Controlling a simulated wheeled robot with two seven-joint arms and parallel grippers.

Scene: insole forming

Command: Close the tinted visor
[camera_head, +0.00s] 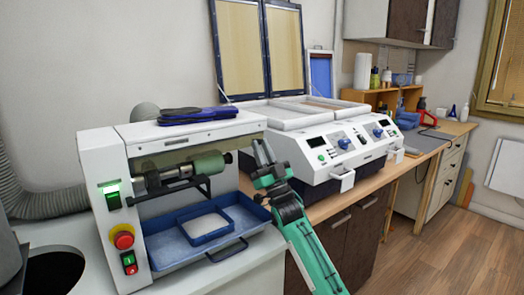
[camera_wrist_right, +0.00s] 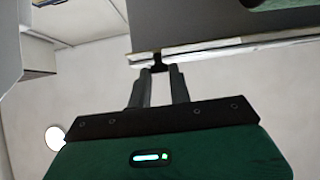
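The tinted visor (camera_head: 160,158) is a brownish see-through panel at the front of the white grinding machine (camera_head: 97,165), under its top edge and above the green roller (camera_head: 208,165). Its exact tilt is hard to tell. My right gripper (camera_head: 260,146) points up at the machine's right front corner, close to the visor's right end. In the right wrist view my right gripper (camera_wrist_right: 160,70) shows two fingers a little apart, with a small dark piece at their tips, below a pale edge (camera_wrist_right: 220,48). Whether they touch it is unclear. My left gripper is out of view.
A blue tray (camera_head: 165,250) sits below the roller. Dark blue insoles (camera_head: 197,115) lie on the machine's top. A white forming press (camera_head: 330,150) with raised framed lids stands to the right. A red emergency button (camera_head: 123,238) is on the machine's front left.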

